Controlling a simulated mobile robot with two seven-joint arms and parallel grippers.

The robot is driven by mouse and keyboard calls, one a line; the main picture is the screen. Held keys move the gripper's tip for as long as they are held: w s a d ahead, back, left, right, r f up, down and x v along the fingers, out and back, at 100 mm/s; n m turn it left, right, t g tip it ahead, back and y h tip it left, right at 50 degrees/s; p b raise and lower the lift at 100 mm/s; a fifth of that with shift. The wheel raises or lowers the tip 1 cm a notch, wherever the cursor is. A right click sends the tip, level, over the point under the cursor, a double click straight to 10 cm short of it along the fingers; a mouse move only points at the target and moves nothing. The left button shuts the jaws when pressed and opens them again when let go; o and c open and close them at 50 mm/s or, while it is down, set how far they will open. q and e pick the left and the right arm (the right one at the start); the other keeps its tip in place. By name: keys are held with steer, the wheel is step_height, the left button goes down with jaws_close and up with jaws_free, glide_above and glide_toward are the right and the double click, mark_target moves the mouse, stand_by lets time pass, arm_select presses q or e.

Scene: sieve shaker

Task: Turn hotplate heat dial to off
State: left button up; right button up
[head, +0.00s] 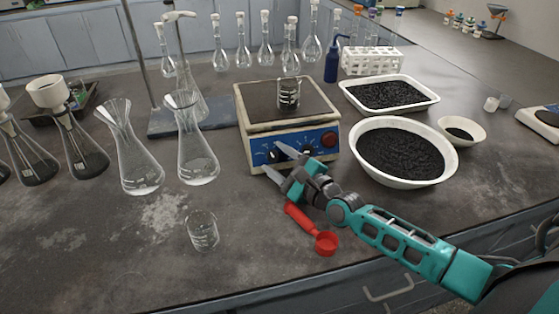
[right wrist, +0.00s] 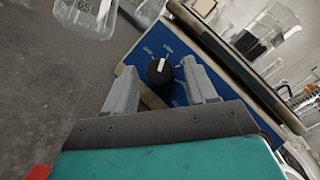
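The hotplate (head: 262,104) has a dark top, a cream body and a blue front panel. In the right wrist view, a black dial (right wrist: 159,72) with a white pointer mark sits on the blue panel among small white labels too small to read surely. My right gripper (head: 279,162) is open in front of the panel's left part. In the right wrist view, its two fingers (right wrist: 160,82) stand apart on either side of the dial, with no clear contact. In the head view, the fingers partly hide the panel. My left gripper is not in view.
A beaker (head: 289,95) of dark material stands on the hotplate. A red scoop (head: 325,242) lies below my right arm. Glass flasks (head: 196,150) and an empty beaker (head: 203,232) stand left. A white bowl (head: 367,172) of black granules is right.

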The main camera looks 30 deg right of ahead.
steer(key=c, duration=1)
